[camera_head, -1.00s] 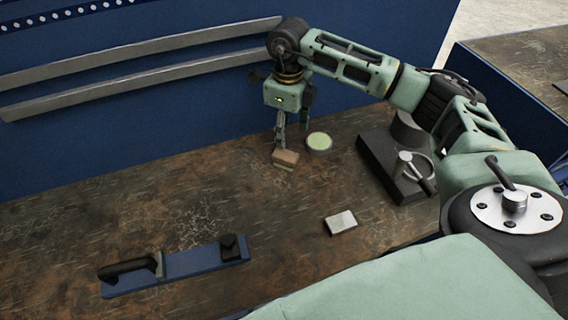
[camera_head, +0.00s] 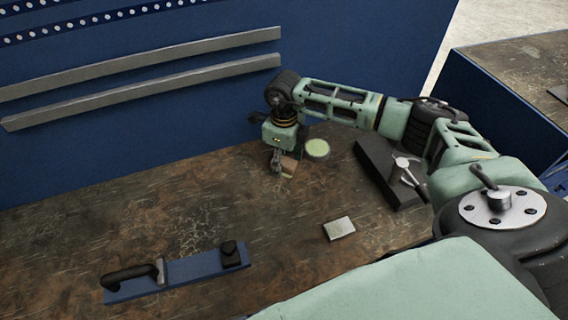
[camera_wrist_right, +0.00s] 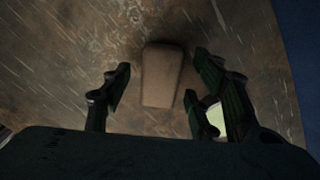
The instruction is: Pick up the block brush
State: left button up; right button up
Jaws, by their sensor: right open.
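The block brush (camera_head: 289,167) is a small brown block standing on the worn brown tabletop, near the round green-topped dish. My right gripper (camera_head: 277,166) is lowered at its left side in the head view and partly covers it. In the right wrist view the brush (camera_wrist_right: 161,76) is a tan block lying between the two dark fingers of the right gripper (camera_wrist_right: 158,92). The fingers are open, with a gap on both sides of the block. My left gripper is not in view.
The green-topped round dish (camera_head: 317,149) stands close to the right of the brush. A small grey block (camera_head: 339,228) and a blue plane-like tool with black handles (camera_head: 178,271) lie nearer. A blue panel (camera_head: 150,120) rises behind.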

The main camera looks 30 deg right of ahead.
jog(key=shift+c, duration=0.2)
jog(key=c, duration=1.3)
jog(key=shift+c, duration=0.2)
jog(key=shift+r, duration=0.1)
